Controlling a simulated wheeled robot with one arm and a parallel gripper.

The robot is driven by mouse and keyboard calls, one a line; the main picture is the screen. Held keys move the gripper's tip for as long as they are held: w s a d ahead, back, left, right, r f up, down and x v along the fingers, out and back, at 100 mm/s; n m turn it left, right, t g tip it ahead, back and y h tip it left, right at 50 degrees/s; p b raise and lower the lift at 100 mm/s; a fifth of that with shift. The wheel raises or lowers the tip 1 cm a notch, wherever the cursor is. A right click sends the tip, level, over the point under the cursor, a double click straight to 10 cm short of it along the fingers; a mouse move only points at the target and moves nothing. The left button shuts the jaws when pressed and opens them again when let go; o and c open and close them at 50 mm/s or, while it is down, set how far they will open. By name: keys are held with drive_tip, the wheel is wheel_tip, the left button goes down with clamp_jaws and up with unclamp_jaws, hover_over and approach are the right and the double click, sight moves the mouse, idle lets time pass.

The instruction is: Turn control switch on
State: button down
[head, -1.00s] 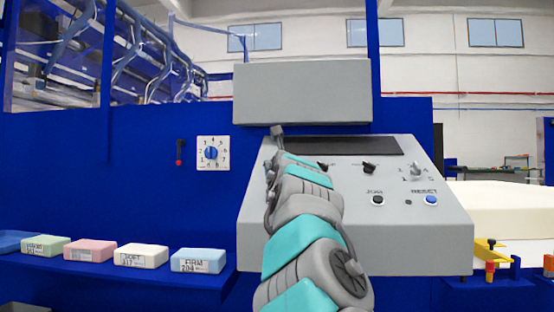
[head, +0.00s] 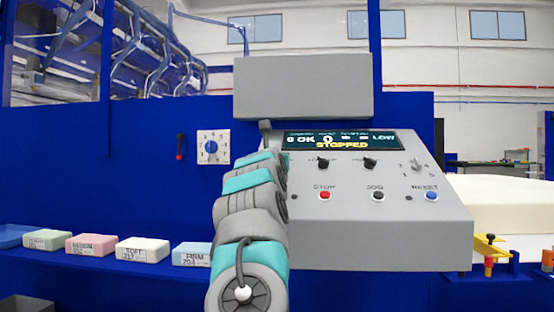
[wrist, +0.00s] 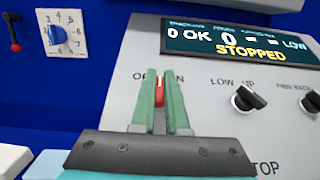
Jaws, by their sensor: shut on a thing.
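The control switch (wrist: 160,88) is a small red knob on the sloped grey control panel (head: 420,235), between partly covered lettering that ends in "N". My gripper (wrist: 165,80) has its two green fingers closed on the switch from both sides, in the wrist view. In the head view my arm covers the switch and the fingers. The panel's display (head: 340,141) is lit and reads "OK", "0", "LOW" and "STOPPED" in yellow; it also shows in the wrist view (wrist: 245,42).
Black selector knobs (wrist: 248,98) sit right of my gripper. Below are a red STOP button (head: 325,195), a black JOG button (head: 377,195) and a blue RESET button (head: 432,196). A white dial (head: 213,147) is on the blue wall. Foam blocks (head: 143,250) lie on a shelf at left.

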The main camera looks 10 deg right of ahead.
drive_tip(key=shift+s+a+r+m+h, duration=0.1)
drive_tip(key=shift+r+m+h, duration=0.2)
drive_tip(key=shift+m+h, duration=0.1)
drive_tip(key=shift+f+m+g+h, duration=0.1)
drive_tip(key=shift+m+g+h, duration=0.4)
drive_tip(key=shift+m+h, duration=0.2)
drive_tip(key=shift+h, duration=0.3)
drive_tip(key=shift+d+f+m+g+h, duration=0.1)
drive_tip(key=shift+d+m+g+h, duration=0.2)
drive_tip(key=shift+m+g+h, duration=0.65)
drive_tip(key=shift+m, duration=0.65)
drive_tip(key=shift+m+g+h, duration=0.25)
drive_tip(key=shift+m, duration=0.05)
drive_tip(key=shift+w+f+m+g+h, duration=0.3)
drive_tip(key=shift+f+m+g+h, duration=0.1)
drive_tip(key=shift+f+m+g, duration=0.15)
